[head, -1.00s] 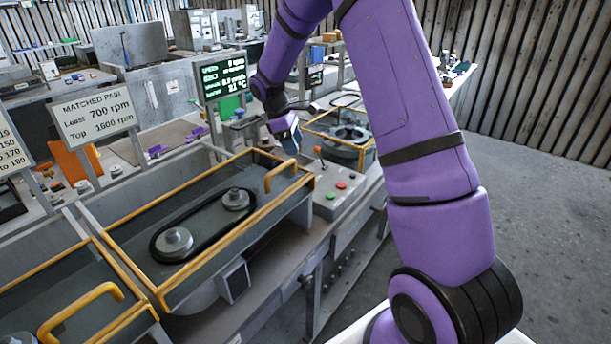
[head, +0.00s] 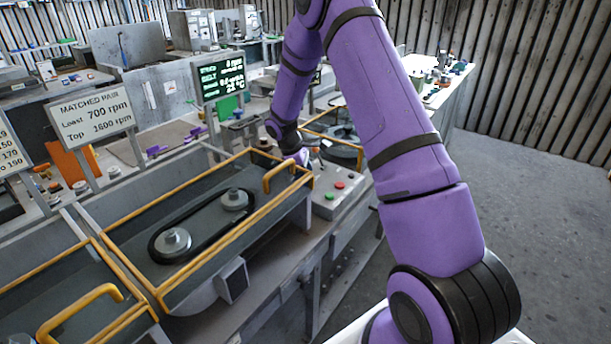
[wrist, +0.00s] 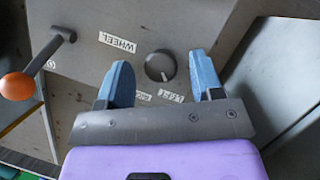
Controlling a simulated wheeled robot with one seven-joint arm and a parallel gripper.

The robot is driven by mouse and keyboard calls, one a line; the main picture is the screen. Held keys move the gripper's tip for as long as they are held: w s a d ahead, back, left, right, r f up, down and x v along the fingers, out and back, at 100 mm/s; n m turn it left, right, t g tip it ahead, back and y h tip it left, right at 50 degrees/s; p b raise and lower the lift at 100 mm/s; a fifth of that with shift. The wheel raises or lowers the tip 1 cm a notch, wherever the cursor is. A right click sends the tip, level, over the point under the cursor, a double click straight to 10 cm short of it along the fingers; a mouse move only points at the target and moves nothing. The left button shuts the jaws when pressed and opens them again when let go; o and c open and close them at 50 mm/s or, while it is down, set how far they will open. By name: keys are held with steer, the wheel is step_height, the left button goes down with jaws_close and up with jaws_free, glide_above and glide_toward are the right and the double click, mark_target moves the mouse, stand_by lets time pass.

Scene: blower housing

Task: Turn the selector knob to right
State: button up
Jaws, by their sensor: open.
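The selector knob (wrist: 158,66) is a dark round knob on a grey panel, seen in the wrist view. Its pale pointer mark points down and slightly right, towards the label LEFT (wrist: 171,97). A second small label (wrist: 143,96) beside it is partly hidden and hard to read. My gripper (wrist: 161,75) is open, with one blue finger on each side of the knob and a gap to both. In the head view my gripper (head: 302,158) is over the control box (head: 325,205), and the knob is hidden there.
A lever with an orange ball (wrist: 17,86) and a WHEEL label (wrist: 118,42) are left of the knob. Red and green buttons (head: 340,185) are on the box's near end. A yellow-railed belt tray (head: 215,275) stands left of it.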

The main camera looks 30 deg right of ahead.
steer(key=shift+f, duration=0.2)
steer(key=c, duration=0.9)
steer(key=m+y, duration=0.1)
steer(key=m, duration=0.2)
steer(key=m+g, duration=0.1)
steer(key=m, duration=0.1)
steer(key=shift+d+m+y, duration=0.15)
steer(key=shift+m+y, duration=0.25)
steer(key=m+y, duration=0.1)
steer(key=m, duration=0.2)
steer(key=m+y, duration=0.1)
steer(key=m, duration=0.1)
steer(key=shift+m+g, duration=0.3)
steer(key=shift+m, duration=0.1)
